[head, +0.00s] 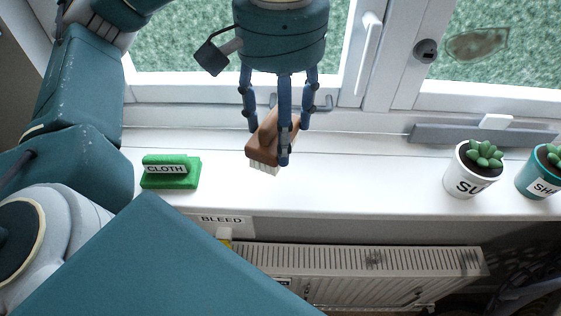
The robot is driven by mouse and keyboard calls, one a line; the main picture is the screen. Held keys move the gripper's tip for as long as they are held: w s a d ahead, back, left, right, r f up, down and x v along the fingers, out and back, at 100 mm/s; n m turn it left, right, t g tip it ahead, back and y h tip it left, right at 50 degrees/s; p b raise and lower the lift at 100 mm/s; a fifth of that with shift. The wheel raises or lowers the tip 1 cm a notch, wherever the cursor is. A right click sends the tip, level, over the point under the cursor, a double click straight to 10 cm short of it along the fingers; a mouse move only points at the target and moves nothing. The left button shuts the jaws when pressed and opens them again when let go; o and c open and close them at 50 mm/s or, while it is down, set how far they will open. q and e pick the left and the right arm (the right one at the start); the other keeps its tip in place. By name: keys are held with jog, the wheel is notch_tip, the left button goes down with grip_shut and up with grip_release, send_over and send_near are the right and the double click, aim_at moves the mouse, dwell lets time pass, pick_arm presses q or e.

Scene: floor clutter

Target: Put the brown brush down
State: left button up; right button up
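The brown brush (264,147) has a wooden back and pale bristles on its underside. It is tilted, over the white window sill (350,180) in the middle of the head view. My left gripper (279,135) points down from above, with its blue fingers closed around the brush. The fingers hide part of the brush. I cannot tell whether the bristles touch the sill. My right gripper is not in view.
A green cloth block (171,172) sits on the sill at left. A white succulent pot (471,172) and a teal pot (540,172) stand at right. A grey strip (455,134) lies by the window frame. A radiator (370,263) is below. The sill between brush and pots is clear.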

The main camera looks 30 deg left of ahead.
pick_arm(q)
notch_tip(320, 180, down, 4)
jog(key=shift+w+a+r, duration=0.1)
jog(key=shift+w+r, duration=0.05)
jog(key=shift+f+p, duration=0.25)
jog(key=shift+p, duration=0.05)
notch_tip(320, 180, down, 4)
jog(key=shift+r+p, duration=0.25)
jog(key=shift+p, duration=0.2)
jog(key=shift+f, duration=0.3)
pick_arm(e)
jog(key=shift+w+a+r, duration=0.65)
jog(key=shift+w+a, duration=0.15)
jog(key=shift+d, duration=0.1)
pick_arm(q)
jog(key=shift+f+b, duration=0.25)
jog(key=shift+b, duration=0.15)
jog(key=o, duration=1.3)
jog(key=shift+r, duration=0.1)
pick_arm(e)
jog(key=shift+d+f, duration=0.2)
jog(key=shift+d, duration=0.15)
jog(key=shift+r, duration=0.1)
